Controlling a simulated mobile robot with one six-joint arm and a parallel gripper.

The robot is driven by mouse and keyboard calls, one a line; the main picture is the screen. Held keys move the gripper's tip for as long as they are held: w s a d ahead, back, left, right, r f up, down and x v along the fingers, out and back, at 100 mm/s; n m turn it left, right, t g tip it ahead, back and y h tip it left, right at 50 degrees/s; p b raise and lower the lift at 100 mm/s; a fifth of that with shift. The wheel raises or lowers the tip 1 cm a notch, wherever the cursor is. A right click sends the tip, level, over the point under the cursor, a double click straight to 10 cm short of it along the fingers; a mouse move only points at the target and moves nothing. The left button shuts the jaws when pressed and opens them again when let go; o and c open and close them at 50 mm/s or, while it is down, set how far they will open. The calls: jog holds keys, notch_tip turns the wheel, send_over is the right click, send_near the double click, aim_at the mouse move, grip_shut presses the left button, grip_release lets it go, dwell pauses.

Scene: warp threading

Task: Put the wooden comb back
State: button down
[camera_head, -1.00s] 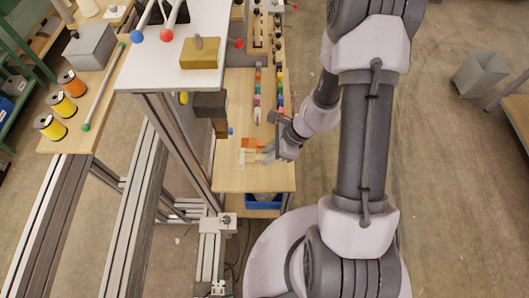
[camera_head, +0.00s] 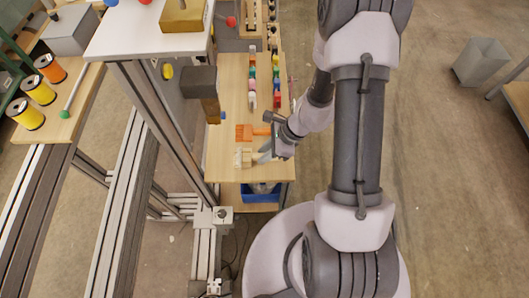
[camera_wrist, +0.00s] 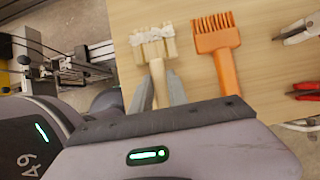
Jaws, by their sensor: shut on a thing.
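The wooden comb (camera_wrist: 153,46) is pale wood, with a whitish, rough band across its toothed head. In the wrist view its handle (camera_wrist: 159,84) runs down between the two fingers of my gripper (camera_wrist: 159,88), which is shut on it. In the head view the comb (camera_head: 243,157) shows near the front end of the wooden table (camera_head: 222,178), left of my gripper (camera_head: 262,154). I cannot tell whether it touches the table or hangs just above it. The handle's lower end is hidden by the gripper body.
An orange comb (camera_wrist: 215,34) lies right of the wooden comb, its handle close to my gripper. Red-handled pliers (camera_wrist: 305,90) and another metal tool (camera_wrist: 300,31) lie farther right. A dark block on a post (camera_head: 202,84) stands left of the table. A blue bin (camera_head: 260,193) sits below.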

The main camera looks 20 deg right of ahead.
jog(key=shift+f+b, duration=0.4)
jog(key=shift+b, duration=0.05)
dwell(0.3)
jog(key=c, duration=0.8)
grip_release()
jog(key=p+v, duration=0.2)
jog(key=v, duration=0.1)
jog(key=a+p+v, duration=0.1)
jog(key=p+v, duration=0.2)
jog(key=r+p+v, duration=0.1)
jog(key=p+v, duration=0.2)
jog(key=shift+w+a+r, duration=0.15)
jog(key=shift+w, duration=0.05)
